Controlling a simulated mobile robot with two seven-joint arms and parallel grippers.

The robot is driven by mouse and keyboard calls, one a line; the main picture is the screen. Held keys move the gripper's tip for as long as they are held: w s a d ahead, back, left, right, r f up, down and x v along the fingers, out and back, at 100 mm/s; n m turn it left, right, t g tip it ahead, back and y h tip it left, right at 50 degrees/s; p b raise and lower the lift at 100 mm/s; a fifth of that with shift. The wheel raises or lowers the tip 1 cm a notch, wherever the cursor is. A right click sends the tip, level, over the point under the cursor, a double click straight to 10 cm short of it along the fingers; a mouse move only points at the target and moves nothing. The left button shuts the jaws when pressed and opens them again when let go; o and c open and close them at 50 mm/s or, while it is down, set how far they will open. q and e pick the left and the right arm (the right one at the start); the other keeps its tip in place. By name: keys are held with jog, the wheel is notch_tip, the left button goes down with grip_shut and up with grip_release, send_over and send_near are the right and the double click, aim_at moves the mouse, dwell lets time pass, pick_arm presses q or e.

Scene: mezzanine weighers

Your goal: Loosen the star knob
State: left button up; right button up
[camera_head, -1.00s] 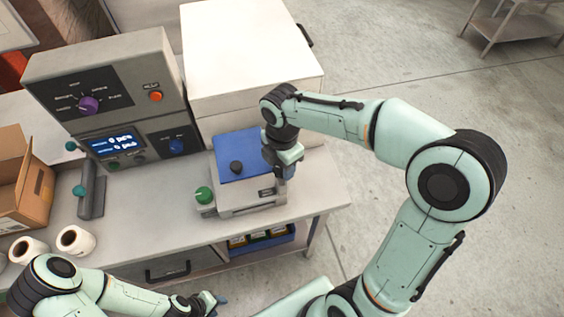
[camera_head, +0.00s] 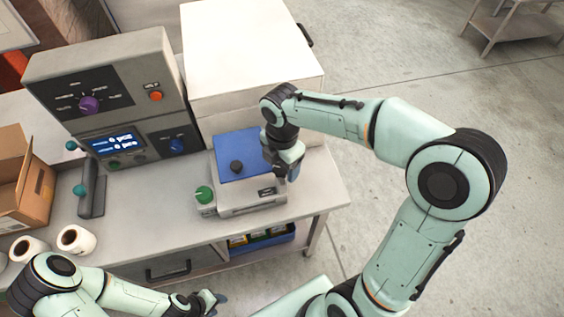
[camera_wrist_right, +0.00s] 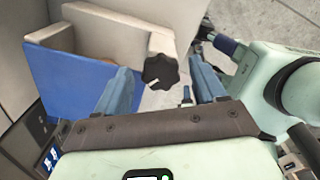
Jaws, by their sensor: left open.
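A black star knob (camera_wrist_right: 160,70) with a white mark sits on a beige part in the right wrist view. My right gripper (camera_wrist_right: 162,86) is open, with one blue finger on each side of the knob; whether either touches it I cannot tell. In the head view my right gripper (camera_head: 289,170) is at the right side of the bench scale with the blue plate (camera_head: 256,147), and hides that side. A black knob-like piece (camera_head: 236,167) shows on the plate; I cannot tell whether it is the same knob. My left gripper (camera_head: 214,301) is open and empty, low in front of the bench.
A green knob (camera_head: 204,194) is at the scale's front left corner. A grey control cabinet (camera_head: 150,85) and a large white box (camera_head: 245,50) stand behind. White rolls (camera_head: 76,239) and a cardboard box (camera_head: 38,190) are at the left.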

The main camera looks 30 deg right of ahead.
aim_at(282, 168)
pick_arm(q)
jog(key=shift+w+r+p, duration=0.65)
jog(key=shift+w+r, duration=0.25)
jog(key=shift+w, duration=0.15)
pick_arm(e)
notch_tip(282, 168, up, 13)
jog(key=shift+r, duration=0.2)
pick_arm(q)
jog(key=shift+s, duration=0.1)
